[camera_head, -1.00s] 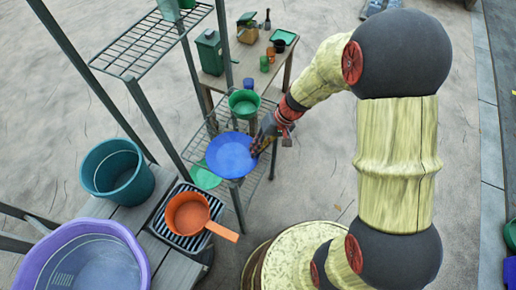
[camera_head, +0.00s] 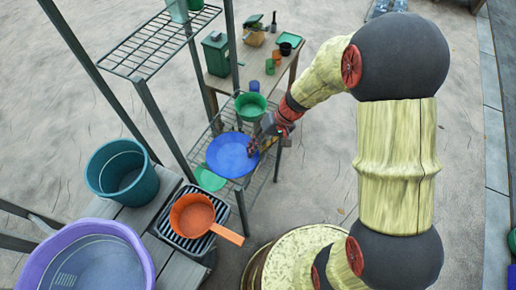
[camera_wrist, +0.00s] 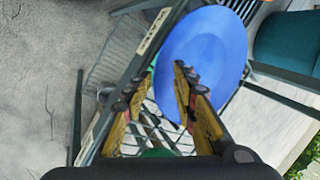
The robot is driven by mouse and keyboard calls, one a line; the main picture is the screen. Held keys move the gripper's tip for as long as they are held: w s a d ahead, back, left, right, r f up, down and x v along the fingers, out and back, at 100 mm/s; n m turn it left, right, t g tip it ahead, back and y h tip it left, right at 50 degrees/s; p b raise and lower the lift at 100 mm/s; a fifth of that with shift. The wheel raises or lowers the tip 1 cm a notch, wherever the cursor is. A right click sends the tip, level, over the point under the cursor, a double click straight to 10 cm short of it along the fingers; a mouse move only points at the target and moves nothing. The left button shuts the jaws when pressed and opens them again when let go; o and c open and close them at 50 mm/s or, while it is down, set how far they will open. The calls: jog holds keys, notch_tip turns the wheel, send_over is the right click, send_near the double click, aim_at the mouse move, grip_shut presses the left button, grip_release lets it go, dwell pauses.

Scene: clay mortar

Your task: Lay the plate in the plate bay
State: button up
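The blue plate (camera_head: 232,155) is at the lower wire shelf (camera_head: 262,180) of the rack, face up. In the wrist view the plate (camera_wrist: 215,45) overlaps the shelf's right part; whether it rests on the wires I cannot tell. A pale lettered label (camera_wrist: 151,32) is on the shelf's edge strip, beside the plate; its words are too small to read surely. My gripper (camera_head: 251,148) is at the plate's right rim in the head view. In the wrist view its fingers (camera_wrist: 165,72) stand apart, the right one in front of the plate. Contact with the rim is unclear.
A green pot (camera_head: 250,105) stands behind the plate, and a green dish (camera_head: 210,178) shows below left of it. An orange pan (camera_head: 193,214), a teal bucket (camera_head: 122,172) and a purple tub (camera_head: 95,232) stand at left. Rack posts (camera_head: 163,127) rise close by.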

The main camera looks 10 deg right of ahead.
jog(key=shift+o, duration=0.3)
jog(key=v, duration=1.2)
dwell(0.3)
jog(key=s+d+r+m+h, duration=0.2)
jog(key=s+d+r+h, duration=0.15)
jog(key=s, duration=0.45)
jog(key=s+r+n+t+h, duration=0.1)
jog(key=s+r+t, duration=0.1)
jog(key=s+r, duration=0.2)
jog(key=s+r+t+h, duration=0.1)
jog(key=s+r+t, duration=0.2)
jog(key=r, duration=0.7)
jog(key=shift+s+n+t, duration=0.3)
jog(key=shift+s+n, duration=0.1)
jog(key=shift+s, duration=0.85)
jog(key=shift+d, duration=0.15)
